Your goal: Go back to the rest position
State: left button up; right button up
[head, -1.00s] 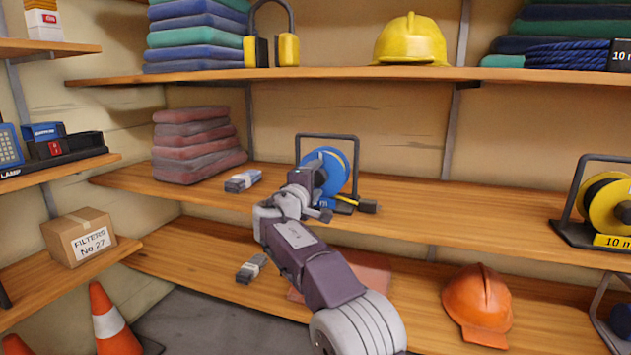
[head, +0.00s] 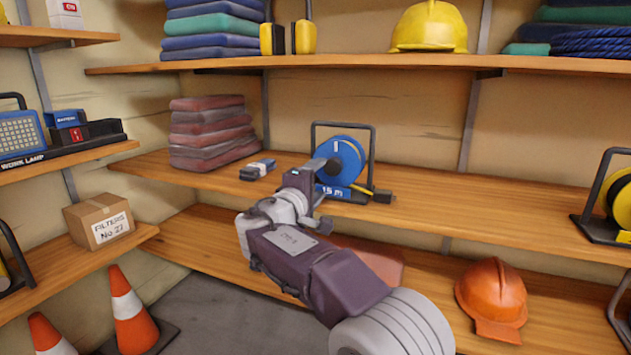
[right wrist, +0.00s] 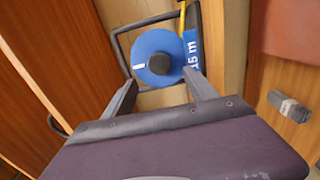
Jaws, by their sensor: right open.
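My right gripper (head: 322,192) is in front of the middle shelf, at the left front of a blue cable reel (head: 347,163) marked 15 m in a dark frame. The gripper is open and empty. In the right wrist view its two fingers (right wrist: 158,78) stand apart, with the blue reel (right wrist: 158,58) beyond them. The reel stands upright on the shelf, and its lower left is partly hidden by my gripper in the head view. My left gripper is not in view.
A grey-blue pack (head: 257,170) and folded red cloths (head: 210,132) lie left of the reel on the middle shelf (head: 450,212). An orange helmet (head: 492,297) is on the lower shelf, right of my arm. Cones (head: 130,308) stand at lower left. A yellow helmet (head: 430,27) is above.

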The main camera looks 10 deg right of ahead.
jog(key=s+d+r+m+g+h+p, duration=0.25)
jog(key=d+p, duration=0.25)
jog(key=d, duration=0.5)
jog(key=s+d+f+g+y+p, duration=0.25)
jog(key=s+d+f+g, duration=0.35)
jog(key=f, duration=0.4)
jog(key=s+a+f+m+g+y+p, duration=0.1)
jog(key=s+a+f+m+g+y, duration=0.15)
jog(key=s+f, duration=0.45)
jog(key=s+a+f+m+g+y+p, duration=0.1)
jog(key=s+f+m+y, duration=0.15)
jog(key=s+f, duration=0.55)
jog(key=s+a+f+m+g+y, duration=0.2)
jog(key=s+a+f+m+y, duration=0.25)
jog(key=s+a+f, duration=0.4)
notch_tip(320, 180, up, 38)
jog(key=s+p, duration=0.1)
jog(key=p, duration=3.7)
jog(key=shift+a+r+n+y, duration=0.25)
jog(key=shift+a+n+y, duration=0.1)
jog(key=shift+n, duration=0.05)
